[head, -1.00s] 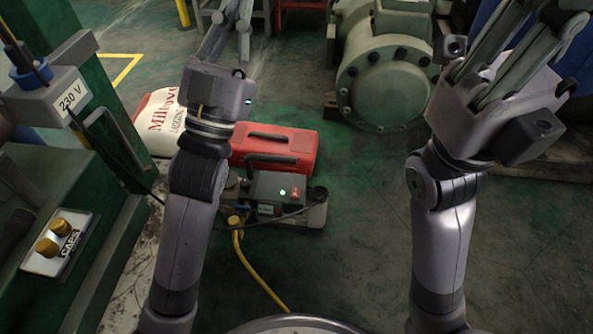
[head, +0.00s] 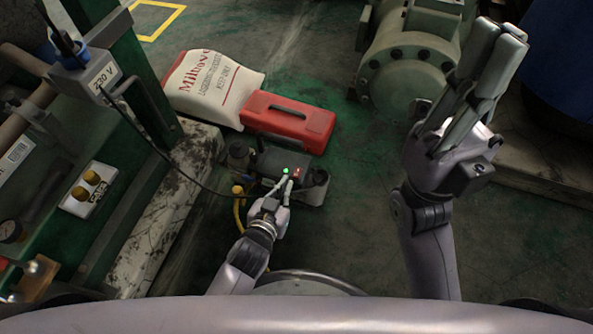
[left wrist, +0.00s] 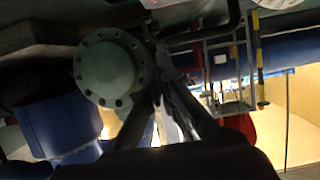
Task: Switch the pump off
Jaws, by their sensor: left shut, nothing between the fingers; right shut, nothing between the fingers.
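The pump (head: 318,192) sits on the floor in the lower middle of the head view, with a dark control box (head: 283,158) on top. A green light (head: 285,171) glows on the box, and a small red switch (head: 297,171) is beside it on the right. My left gripper (head: 290,182) is shut and empty. Its fingertips are right at the panel, just below the light and switch; I cannot tell whether they touch. In the left wrist view the fingers (left wrist: 165,85) are dark and close together. My right gripper (head: 500,40) is shut and empty, raised at the right, away from the pump.
A red case (head: 290,122) and a white sack (head: 213,85) lie behind the pump. A black cable (head: 150,145) runs from the 230 V box (head: 88,78) to the pump. A yellow hose (head: 238,208) is at its left.

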